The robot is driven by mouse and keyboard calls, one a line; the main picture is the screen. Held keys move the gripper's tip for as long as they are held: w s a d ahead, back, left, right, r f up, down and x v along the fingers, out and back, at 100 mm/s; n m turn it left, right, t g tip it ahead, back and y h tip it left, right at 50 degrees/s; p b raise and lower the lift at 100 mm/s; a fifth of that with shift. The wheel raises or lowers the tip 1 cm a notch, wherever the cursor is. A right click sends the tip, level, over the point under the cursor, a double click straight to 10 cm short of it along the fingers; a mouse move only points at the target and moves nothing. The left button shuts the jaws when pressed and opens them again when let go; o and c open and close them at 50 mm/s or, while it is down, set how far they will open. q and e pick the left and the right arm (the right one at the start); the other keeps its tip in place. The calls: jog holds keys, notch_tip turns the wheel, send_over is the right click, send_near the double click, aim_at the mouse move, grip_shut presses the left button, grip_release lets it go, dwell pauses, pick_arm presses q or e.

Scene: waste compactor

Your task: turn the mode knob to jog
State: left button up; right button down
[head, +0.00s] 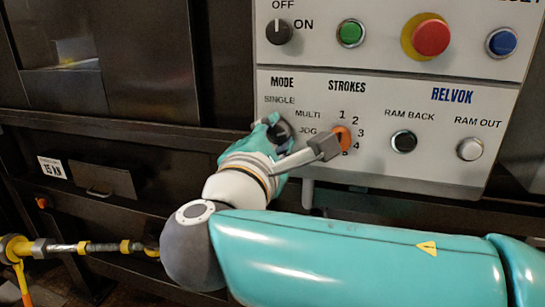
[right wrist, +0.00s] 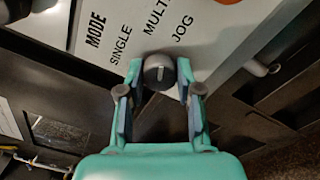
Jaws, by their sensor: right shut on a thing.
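The mode knob (right wrist: 158,70) is a dark round knob with a white pointer line, below the labels SINGLE, MULTI and JOG (right wrist: 183,30) in the right wrist view. Its line points roughly toward MULTI; the exact setting is hard to tell. My right gripper (right wrist: 159,84) is shut on the knob, one finger on each side. In the head view, the knob (head: 283,131) is partly hidden by my right gripper (head: 271,128), and the JOG label (head: 308,130) shows just right of it. My left gripper is not in view.
The orange strokes knob (head: 344,137) is close to the right, partly covered by a grey part on my wrist. The ram back button (head: 403,141), ram out button (head: 470,149), red button (head: 431,37) and off/on knob (head: 279,31) share the panel.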

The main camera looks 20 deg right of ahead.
jog(key=shift+f+m+b, duration=0.15)
jog(key=shift+m+b, duration=1.7)
jog(key=shift+m, duration=0.45)
jog(key=c, duration=0.8)
grip_release()
jog(key=shift+o, duration=0.2)
jog(key=shift+a, duration=0.1)
jog(key=shift+s+a, duration=0.2)
jog(key=shift+s, duration=0.15)
jog(key=v, duration=1.1)
